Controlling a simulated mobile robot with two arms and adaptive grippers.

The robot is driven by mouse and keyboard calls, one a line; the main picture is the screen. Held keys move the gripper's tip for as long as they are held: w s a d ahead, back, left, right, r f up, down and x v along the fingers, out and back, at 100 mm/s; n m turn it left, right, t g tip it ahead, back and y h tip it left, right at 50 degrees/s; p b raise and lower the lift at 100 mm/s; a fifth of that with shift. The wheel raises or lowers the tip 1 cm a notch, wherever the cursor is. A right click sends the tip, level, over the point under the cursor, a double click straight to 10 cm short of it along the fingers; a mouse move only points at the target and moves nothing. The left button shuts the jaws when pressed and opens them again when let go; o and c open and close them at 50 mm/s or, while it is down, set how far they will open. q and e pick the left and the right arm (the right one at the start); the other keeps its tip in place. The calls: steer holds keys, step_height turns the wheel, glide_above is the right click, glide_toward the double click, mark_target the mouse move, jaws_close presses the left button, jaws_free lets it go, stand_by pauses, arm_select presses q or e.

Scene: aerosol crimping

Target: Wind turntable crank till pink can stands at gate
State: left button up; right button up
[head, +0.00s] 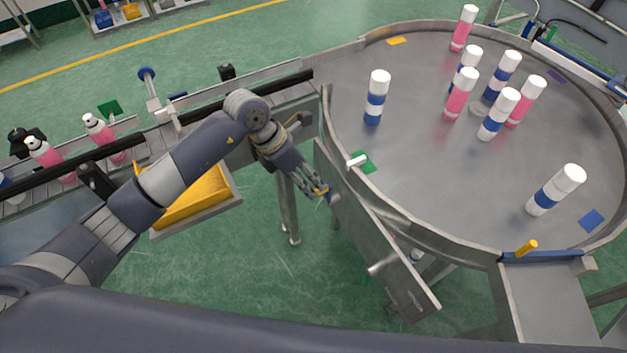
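The round grey turntable (430,180) fills the right side of the head view. Three pink cans with white caps stand on it: one at the far edge (461,32), one in the middle group (459,98) and one to its right (524,105). My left gripper (322,191) is by the upper end of a grey metal plate (385,240) outside the rim. I cannot tell its finger opening or any contact. No crank is clearly identifiable.
Several blue-and-white cans stand on the turntable, one (556,190) nearest the blue bar. A grey chute (545,295) leads off there. A conveyor (150,143) with pink cans runs at left, above a yellow bin (195,200).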

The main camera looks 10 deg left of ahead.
mark_target(317, 189)
arm_select(q)
steer(key=x, duration=0.3)
steer(key=shift+f+p, duration=0.1)
steer(key=shift+p, duration=0.2)
steer(key=shift+c, duration=0.2)
jaws_close()
arm_select(e)
steer(key=shift+w+r, duration=0.45)
steer(key=shift+w, duration=0.4)
steer(key=shift+f, duration=0.1)
arm_select(q)
steer(key=w+a+f+g+h+b, duration=0.2)
steer(key=w+b, duration=0.3)
steer(key=b, duration=0.8)
steer(key=shift+a+f+n+g+h+b, duration=0.15)
steer(key=shift+a+n+g+h+b, duration=0.2)
steer(key=shift+a+g, duration=0.35)
arm_select(e)
step_height(317, 189, down, 13)
steer(key=shift+w+f, duration=0.2)
steer(key=shift+w, duration=0.2)
arm_select(q)
steer(key=shift+s, duration=0.1)
